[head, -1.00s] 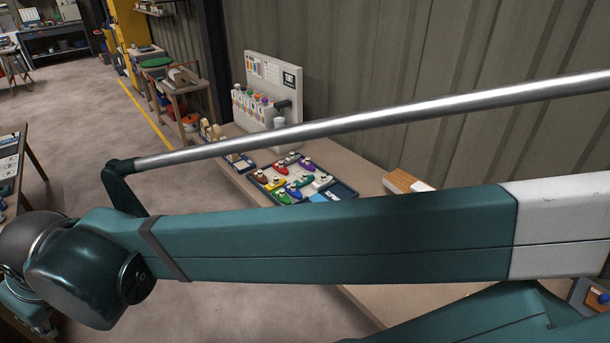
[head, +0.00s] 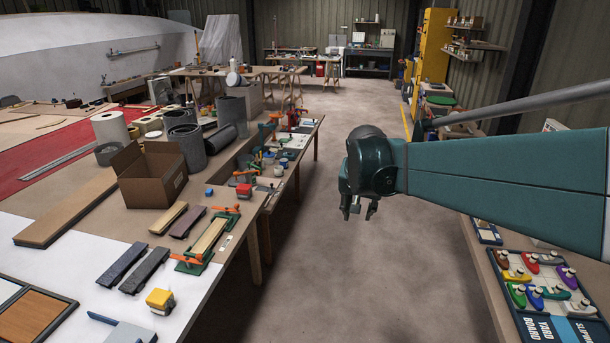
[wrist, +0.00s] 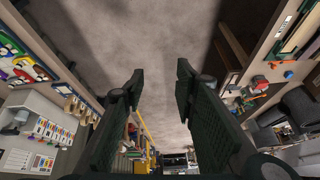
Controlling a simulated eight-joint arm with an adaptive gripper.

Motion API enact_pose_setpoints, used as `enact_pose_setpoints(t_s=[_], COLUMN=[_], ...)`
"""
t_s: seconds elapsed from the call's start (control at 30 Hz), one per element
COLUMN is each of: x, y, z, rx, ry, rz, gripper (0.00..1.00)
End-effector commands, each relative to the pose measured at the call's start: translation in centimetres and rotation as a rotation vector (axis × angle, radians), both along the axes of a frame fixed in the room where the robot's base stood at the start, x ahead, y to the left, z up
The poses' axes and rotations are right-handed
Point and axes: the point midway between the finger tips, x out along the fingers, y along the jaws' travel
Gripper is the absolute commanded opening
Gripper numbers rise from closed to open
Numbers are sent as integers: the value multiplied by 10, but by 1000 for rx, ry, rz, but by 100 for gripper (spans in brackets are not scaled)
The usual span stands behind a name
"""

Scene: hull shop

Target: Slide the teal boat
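The teal boat (head: 556,293) is a small model with a pale knob, among several coloured boats on the dark yard board (head: 508,300) at the lower right of the head view. A blue boat (head: 535,297) lies just left of it and a white boat (head: 578,308) to its lower right. My gripper (head: 359,211) hangs over the floor aisle, well left of the board and apart from it. In the wrist view its two fingers (wrist: 160,72) are spread, with only floor between them. I cannot pick out the teal boat in the wrist view.
A long workbench (head: 130,225) fills the left, holding a cardboard box (head: 150,175), rolls, clamps and planks. The floor aisle (head: 350,285) between the benches is clear. A yellow cabinet (head: 434,60) stands at the back right. My arm hides part of the right bench.

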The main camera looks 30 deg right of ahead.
Motion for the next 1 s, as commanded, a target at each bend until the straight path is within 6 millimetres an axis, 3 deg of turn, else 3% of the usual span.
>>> enact_pose_setpoints(t_s=[0.03,0.57,1.0], x=[1,-20,-77], y=[-18,-186,-325], z=[0,-25,-63], rx=[4,40,65], ry=[2,26,39], rz=[-36,-402,-710], gripper=[29,29,29])
